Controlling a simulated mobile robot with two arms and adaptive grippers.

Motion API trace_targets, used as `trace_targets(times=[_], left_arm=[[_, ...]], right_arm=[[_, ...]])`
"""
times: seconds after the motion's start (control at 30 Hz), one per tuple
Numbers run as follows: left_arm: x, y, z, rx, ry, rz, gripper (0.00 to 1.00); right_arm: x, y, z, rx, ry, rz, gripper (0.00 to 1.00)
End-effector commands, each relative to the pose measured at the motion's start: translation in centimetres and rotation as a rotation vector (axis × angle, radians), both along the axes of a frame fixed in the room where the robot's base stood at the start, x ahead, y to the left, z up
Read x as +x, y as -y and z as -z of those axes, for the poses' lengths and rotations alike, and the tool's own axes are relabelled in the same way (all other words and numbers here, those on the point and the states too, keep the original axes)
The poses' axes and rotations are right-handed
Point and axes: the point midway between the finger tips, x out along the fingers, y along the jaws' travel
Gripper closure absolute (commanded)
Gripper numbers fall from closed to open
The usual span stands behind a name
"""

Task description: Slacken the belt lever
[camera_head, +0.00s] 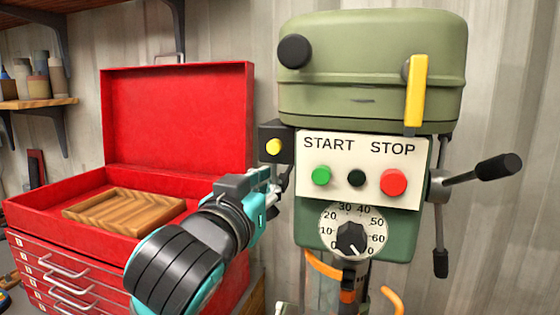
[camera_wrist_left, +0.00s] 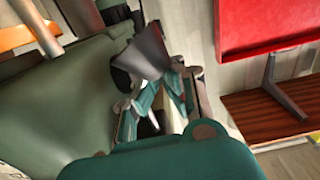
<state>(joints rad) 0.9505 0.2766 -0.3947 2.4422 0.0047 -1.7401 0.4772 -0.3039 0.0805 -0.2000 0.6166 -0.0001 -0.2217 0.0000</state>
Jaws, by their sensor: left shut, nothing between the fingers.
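The drill press head (camera_head: 370,60) is green, with a yellow lever (camera_head: 416,92) hanging upright on the right of its cover. I take this to be the belt lever. My left gripper (camera_head: 279,181) is shut and empty, beside the left edge of the START/STOP panel (camera_head: 342,150), below a black box with a yellow button (camera_head: 273,147). It is well left of and lower than the yellow lever. In the left wrist view my gripper (camera_wrist_left: 168,90) is close to a dark tapered part (camera_wrist_left: 147,52); contact is unclear. My right gripper is out of view.
A black knob (camera_head: 294,51) sits on the cover's left. A dial (camera_head: 351,236) is under the buttons, and black-handled feed levers (camera_head: 497,167) stick out right. An open red tool chest (camera_head: 180,115) stands left, with a wooden tray (camera_head: 124,210) on it. The wall right of the head is clear.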

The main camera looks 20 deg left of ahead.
Motion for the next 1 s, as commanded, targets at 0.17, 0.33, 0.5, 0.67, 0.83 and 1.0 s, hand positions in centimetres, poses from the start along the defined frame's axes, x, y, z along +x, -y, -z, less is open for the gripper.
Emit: trace_targets(times=[0.17, 0.33, 0.5, 0.67, 0.83, 1.0], left_arm=[[3.5, 0.0, -0.4, 0.001, -0.003, -0.003, 1.00], [5.9, 0.2, -0.3, 0.001, -0.002, -0.001, 1.00], [6.9, 0.2, -0.2, -0.001, 0.000, 0.000, 1.00], [7.1, 0.2, -0.2, -0.001, 0.002, 0.000, 1.00], [7.1, 0.2, -0.1, -0.001, 0.002, 0.000, 1.00], [7.1, 0.2, 0.4, -0.002, 0.015, 0.000, 1.00]], right_arm=[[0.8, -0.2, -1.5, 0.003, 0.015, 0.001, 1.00], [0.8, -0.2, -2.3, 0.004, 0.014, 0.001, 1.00], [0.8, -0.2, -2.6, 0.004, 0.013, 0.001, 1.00], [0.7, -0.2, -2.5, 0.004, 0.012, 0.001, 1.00], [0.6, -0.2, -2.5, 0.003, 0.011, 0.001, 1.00], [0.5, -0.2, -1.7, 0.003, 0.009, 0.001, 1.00]])
